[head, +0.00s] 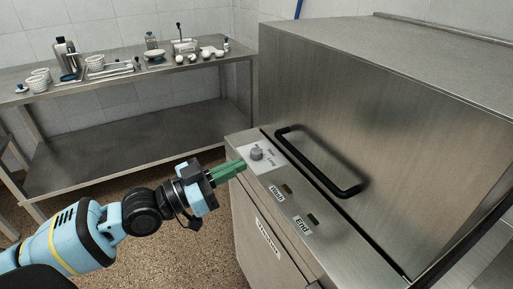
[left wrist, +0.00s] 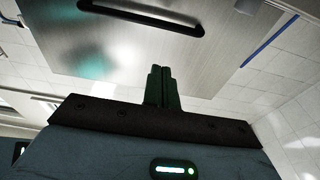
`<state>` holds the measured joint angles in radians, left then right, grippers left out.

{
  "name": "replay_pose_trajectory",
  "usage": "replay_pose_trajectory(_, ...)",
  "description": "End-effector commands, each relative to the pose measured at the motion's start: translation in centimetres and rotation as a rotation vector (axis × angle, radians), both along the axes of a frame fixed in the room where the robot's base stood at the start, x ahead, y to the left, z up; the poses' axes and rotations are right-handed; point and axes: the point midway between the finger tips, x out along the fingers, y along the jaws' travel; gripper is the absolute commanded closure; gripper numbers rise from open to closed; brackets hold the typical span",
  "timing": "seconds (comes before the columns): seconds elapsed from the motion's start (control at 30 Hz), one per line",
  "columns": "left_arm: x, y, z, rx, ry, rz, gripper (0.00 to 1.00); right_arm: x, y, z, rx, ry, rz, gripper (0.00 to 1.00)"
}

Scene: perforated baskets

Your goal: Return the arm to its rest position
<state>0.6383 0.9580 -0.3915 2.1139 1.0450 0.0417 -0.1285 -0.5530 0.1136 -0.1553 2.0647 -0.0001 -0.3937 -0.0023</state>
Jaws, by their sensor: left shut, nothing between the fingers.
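My left arm comes in from the lower left in the head view. Its left gripper (head: 229,171) has green fingers and is shut with nothing in it. In the left wrist view the two green fingers (left wrist: 161,82) are together, pointing toward the metal hood. My right gripper is not in view.
A steel dishwasher hood (head: 385,110) with a black handle (head: 318,162) fills the right. Labels and small indicators sit on its panel. A steel table (head: 115,75) at the back left holds perforated baskets (head: 95,64), bottles and dishes. Speckled floor lies open between.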

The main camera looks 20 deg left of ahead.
Motion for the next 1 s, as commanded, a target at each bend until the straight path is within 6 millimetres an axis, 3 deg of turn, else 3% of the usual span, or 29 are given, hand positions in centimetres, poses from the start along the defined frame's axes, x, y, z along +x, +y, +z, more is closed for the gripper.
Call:
replay_pose_trajectory(0.17,0.0,-0.1,-0.2,0.000,0.004,0.001,1.00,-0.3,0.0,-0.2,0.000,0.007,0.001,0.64)
replay_pose_trajectory(0.27,-0.5,-0.4,-1.9,0.002,0.031,0.004,1.00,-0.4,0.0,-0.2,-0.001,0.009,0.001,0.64)
replay_pose_trajectory(0.37,-1.7,-1.1,-5.5,0.007,0.090,0.016,1.00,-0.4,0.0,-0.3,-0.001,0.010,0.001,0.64)
replay_pose_trajectory(0.47,-3.9,-2.0,-10.5,0.024,0.177,0.041,1.00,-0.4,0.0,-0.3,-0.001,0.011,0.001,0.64)
replay_pose_trajectory(0.6,-7.9,-3.1,-17.5,0.058,0.312,0.090,1.00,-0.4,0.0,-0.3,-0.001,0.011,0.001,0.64)
replay_pose_trajectory(0.77,-14.0,-3.9,-24.7,0.110,0.482,0.157,1.00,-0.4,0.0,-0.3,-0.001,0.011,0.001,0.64)
replay_pose_trajectory(0.9,-20.4,-4.2,-30.2,0.169,0.647,0.223,1.00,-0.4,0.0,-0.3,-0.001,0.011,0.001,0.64)
replay_pose_trajectory(1.0,-25.3,-4.2,-33.3,0.219,0.760,0.268,1.00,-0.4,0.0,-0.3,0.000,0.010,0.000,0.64)
